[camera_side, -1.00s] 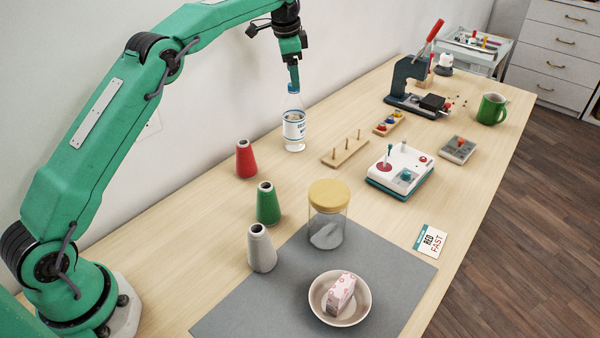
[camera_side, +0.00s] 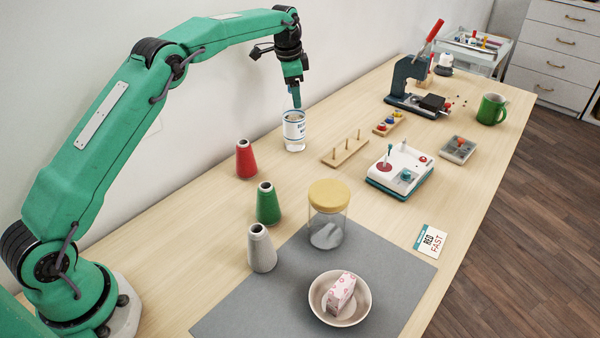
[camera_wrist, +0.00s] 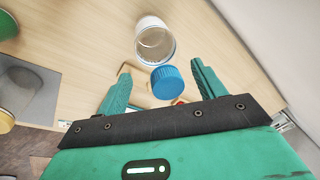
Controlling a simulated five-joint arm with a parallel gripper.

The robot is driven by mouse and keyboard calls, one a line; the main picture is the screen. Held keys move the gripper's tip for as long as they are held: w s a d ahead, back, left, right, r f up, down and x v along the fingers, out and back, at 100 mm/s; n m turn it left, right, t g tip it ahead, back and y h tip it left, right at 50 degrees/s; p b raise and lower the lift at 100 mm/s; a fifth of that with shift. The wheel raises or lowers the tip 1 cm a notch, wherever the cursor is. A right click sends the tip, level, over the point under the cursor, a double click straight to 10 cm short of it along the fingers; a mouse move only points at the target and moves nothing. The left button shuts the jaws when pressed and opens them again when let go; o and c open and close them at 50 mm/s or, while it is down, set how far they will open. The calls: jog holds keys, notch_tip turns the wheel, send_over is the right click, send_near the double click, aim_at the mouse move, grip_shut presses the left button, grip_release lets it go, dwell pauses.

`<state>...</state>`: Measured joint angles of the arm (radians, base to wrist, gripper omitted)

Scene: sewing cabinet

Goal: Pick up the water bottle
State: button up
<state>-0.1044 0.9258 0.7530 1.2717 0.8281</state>
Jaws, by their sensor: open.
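The water bottle (camera_side: 294,132) stands upright on the table near the wall, clear with a white and blue printed label. In the side view my gripper (camera_side: 296,97) points down over it and hides its top and cap. In the wrist view the bottle's blue cap (camera_wrist: 167,81) lies between the two green fingers of my gripper (camera_wrist: 160,90), with gaps on both sides. The bottle's clear body (camera_wrist: 155,44) shows beyond the cap. My gripper is open and holds nothing.
A red cone (camera_side: 246,159) stands left of the bottle and a wooden peg rack (camera_side: 344,150) to its right. A green cone (camera_side: 267,204), a grey cone (camera_side: 261,249) and a lidded jar (camera_side: 328,215) stand nearer the camera.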

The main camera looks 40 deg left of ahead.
jog(key=shift+w+f, duration=0.15)
jog(key=shift+f, duration=0.65)
